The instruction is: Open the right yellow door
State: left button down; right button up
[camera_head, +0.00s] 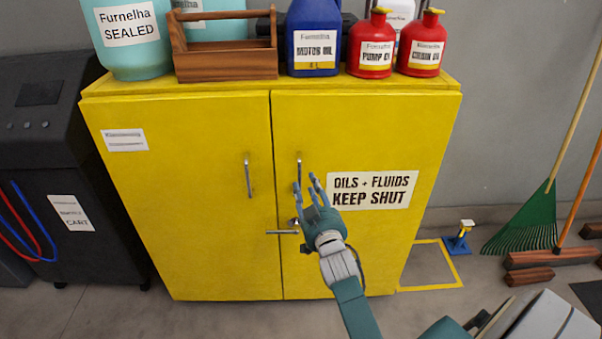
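The yellow cabinet has two doors, and both look shut. The right yellow door (375,130) bears a label reading "OILS + FLUIDS KEEP SHUT" (372,190) and a vertical metal handle (299,168) near its left edge. My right gripper (305,184) comes in from below, in front of this door. Its fingers are spread at the lower end of the handle, hiding part of it. I cannot tell whether they touch it. A horizontal metal latch (282,232) crosses the gap between the doors, its right end beside my gripper. My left gripper is out of view.
The left door (190,200) has its own handle (248,178). Bottles, a wooden carrier (225,62) and red cans (372,48) stand on top. A dark cart (70,180) is at left. A blue stand (459,240), green rake (530,220) and broom (545,258) are at right.

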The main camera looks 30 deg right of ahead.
jog(key=x, duration=0.8)
jog(key=shift+f, duration=0.1)
jog(key=shift+c, duration=0.3)
grip_shut()
